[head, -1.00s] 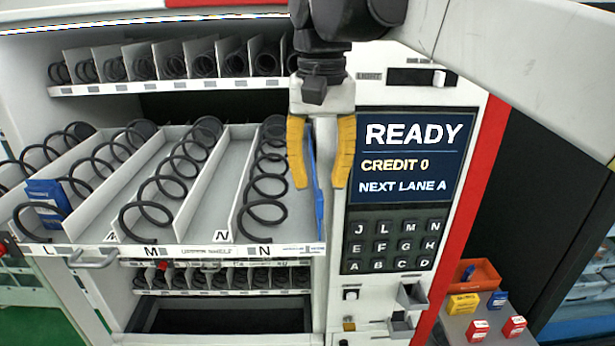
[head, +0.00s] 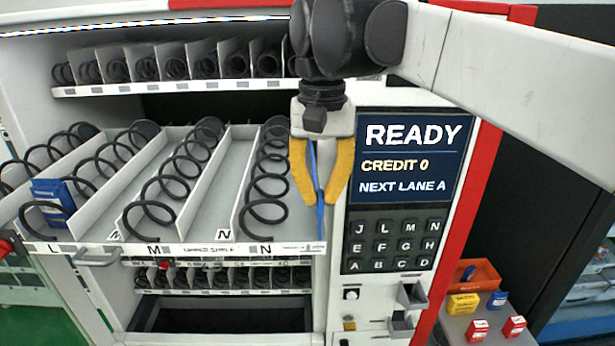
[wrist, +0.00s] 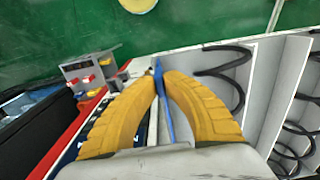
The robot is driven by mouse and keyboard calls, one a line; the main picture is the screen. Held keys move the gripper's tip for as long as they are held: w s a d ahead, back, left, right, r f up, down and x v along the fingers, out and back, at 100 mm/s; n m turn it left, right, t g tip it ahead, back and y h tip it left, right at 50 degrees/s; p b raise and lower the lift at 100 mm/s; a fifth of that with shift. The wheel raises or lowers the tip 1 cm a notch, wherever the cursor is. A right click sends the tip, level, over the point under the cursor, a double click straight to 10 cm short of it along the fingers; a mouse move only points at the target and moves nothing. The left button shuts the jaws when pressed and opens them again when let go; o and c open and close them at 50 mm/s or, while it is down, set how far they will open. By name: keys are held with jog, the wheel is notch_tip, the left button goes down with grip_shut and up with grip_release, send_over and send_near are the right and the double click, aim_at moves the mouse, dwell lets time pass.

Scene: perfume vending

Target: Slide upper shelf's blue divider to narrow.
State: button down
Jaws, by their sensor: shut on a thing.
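The upper shelf (head: 200,248) is pulled out, with black spiral coils between white dividers and lanes marked L, M and N. The thin blue divider (head: 320,220) stands upright at the shelf's right end, right of the N coil. My gripper (head: 320,200) has yellow fingers closed around the divider from above. The wrist view shows the blue divider (wrist: 164,108) between the two fingertips (wrist: 162,78). Most of the divider's upper part is hidden by the fingers in the head view.
A blue box (head: 53,194) sits in lane L. The control panel with its screen (head: 413,155) and keypad (head: 393,245) is close on the right. An orange bin (head: 474,277) and small boxes (head: 479,327) stand at lower right. A top row of coils (head: 175,68) is behind.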

jog(key=a, duration=0.4)
jog(key=shift+w+a, duration=0.1)
jog(key=shift+a, duration=0.15)
jog(key=shift+d, duration=0.25)
jog(key=c, duration=1.5)
grip_release()
jog(key=shift+a, duration=0.35)
jog(key=shift+d+r, duration=0.1)
jog(key=shift+d, duration=0.1)
notch_tip(320, 180, up, 12)
jog(key=shift+a, duration=0.15)
